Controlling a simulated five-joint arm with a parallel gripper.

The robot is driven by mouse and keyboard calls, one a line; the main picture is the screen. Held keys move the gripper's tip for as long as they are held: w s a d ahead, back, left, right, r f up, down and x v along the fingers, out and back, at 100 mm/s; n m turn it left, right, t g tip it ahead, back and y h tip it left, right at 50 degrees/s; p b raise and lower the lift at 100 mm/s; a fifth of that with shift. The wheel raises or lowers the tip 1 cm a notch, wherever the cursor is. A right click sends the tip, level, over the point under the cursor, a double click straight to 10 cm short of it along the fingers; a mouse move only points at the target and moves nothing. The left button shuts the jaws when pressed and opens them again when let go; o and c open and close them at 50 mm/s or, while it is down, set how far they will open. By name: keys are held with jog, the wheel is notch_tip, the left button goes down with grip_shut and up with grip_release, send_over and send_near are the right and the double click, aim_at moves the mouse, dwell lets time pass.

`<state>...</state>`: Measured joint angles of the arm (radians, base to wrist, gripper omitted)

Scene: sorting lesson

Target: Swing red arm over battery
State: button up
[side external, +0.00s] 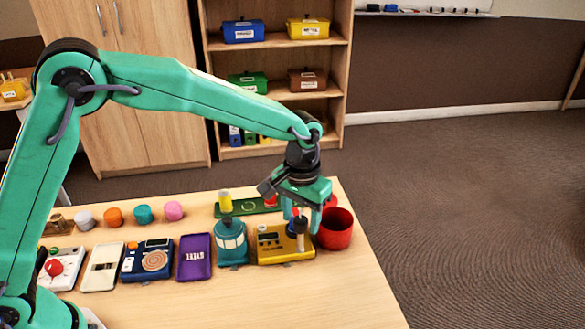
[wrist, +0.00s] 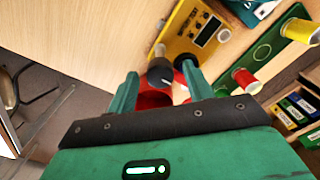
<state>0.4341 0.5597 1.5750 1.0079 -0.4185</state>
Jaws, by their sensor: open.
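A yellow tester box (side external: 271,247) with a small display and dials stands near the table's right end. It also shows in the wrist view (wrist: 183,45). My gripper (side external: 303,225) is open above its right end. In the wrist view, a dark round knob (wrist: 160,72) appears between my open fingertips (wrist: 159,76); contact cannot be told. Red shows just behind that knob, partly hidden by my gripper; I cannot tell whether it is the red arm. A yellow cylinder (side external: 225,202) and a red cylinder (side external: 270,201) stand on a green board (side external: 248,208); I cannot tell which is a battery.
A red cup (side external: 336,229) stands just right of the yellow box. A teal rounded device (side external: 232,243) and a purple case (side external: 194,257) stand to its left. Several coloured knobs line the back left. The table front is clear.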

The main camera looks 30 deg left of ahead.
aim_at(301, 219)
notch_tip(301, 219, up, 7)
jog(key=shift+r, duration=0.35)
dwell(0.5)
jog(key=shift+s+a+r, duration=0.15)
jog(key=shift+a+r, duration=0.2)
jog(key=s+a+r+t, duration=0.2)
jog(key=s+a+r, duration=0.3)
jog(key=a+r, duration=0.15)
jog(key=s+a+t, duration=0.3)
jog(key=s+a, duration=1.1)
jog(key=s, duration=0.4)
jog(key=shift+s+f+t, duration=0.2)
jog(key=shift+f+t, duration=0.05)
jog(key=shift+t, duration=0.05)
jog(key=shift+a, duration=0.1)
jog(key=shift+c, duration=0.4)
